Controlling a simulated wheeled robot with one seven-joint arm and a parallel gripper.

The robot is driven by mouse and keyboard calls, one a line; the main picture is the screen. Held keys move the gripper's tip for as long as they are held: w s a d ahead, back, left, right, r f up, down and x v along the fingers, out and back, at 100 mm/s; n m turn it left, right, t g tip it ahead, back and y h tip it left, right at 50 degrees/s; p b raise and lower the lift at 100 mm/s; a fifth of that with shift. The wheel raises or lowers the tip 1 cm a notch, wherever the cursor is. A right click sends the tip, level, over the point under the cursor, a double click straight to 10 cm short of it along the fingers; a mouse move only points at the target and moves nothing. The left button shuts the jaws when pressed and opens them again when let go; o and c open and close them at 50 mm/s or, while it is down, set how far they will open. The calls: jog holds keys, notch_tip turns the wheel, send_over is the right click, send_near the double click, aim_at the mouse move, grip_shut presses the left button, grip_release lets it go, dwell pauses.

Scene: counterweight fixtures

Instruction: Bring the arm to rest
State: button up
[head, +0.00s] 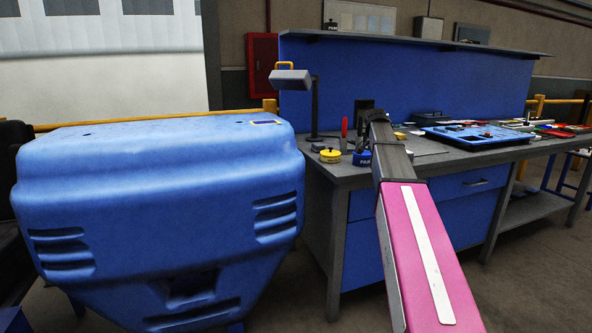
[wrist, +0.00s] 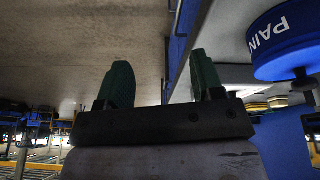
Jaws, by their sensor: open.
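A grey head with a yellow handle on top (head: 290,78) stands on a dark upright post (head: 315,108) at the left end of the workbench. It looks like a small arm or lamp fixture, and I cannot tell whether it is moving. My pink arm runs up from the bottom right toward the bench. In the wrist view my gripper (wrist: 160,62) shows two dark green fingers, apart and empty. A blue paint can (wrist: 287,42) is close beside the gripper at the right of that view. The fixture cannot be made out there.
A large blue casing (head: 160,215) fills the left. A blue back panel (head: 400,80) rises behind. Floor is bare in front.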

jog(key=s+a+f+n+y, duration=0.1)
jog(key=s+a+f+n, duration=0.4)
jog(key=f, duration=0.7)
jog(key=s+a+f+n+y, duration=0.1)
jog(key=s+a+f, duration=0.3)
jog(key=s+f, duration=0.55)
jog(key=s+a+f+n, duration=0.2)
jog(key=s+a+f, duration=0.1)
jog(key=s+f, duration=0.5)
jog(key=s+a+f+n+g+y, duration=0.1)
jog(key=s+a+f+n, duration=0.2)
jog(key=s+f, duration=0.4)
jog(key=shift+s+a+f+n+y, duration=0.3)
jog(key=shift+s+a+f, duration=0.1)
jog(key=shift+f, duration=0.5)
jog(key=shift+c, duration=0.2)
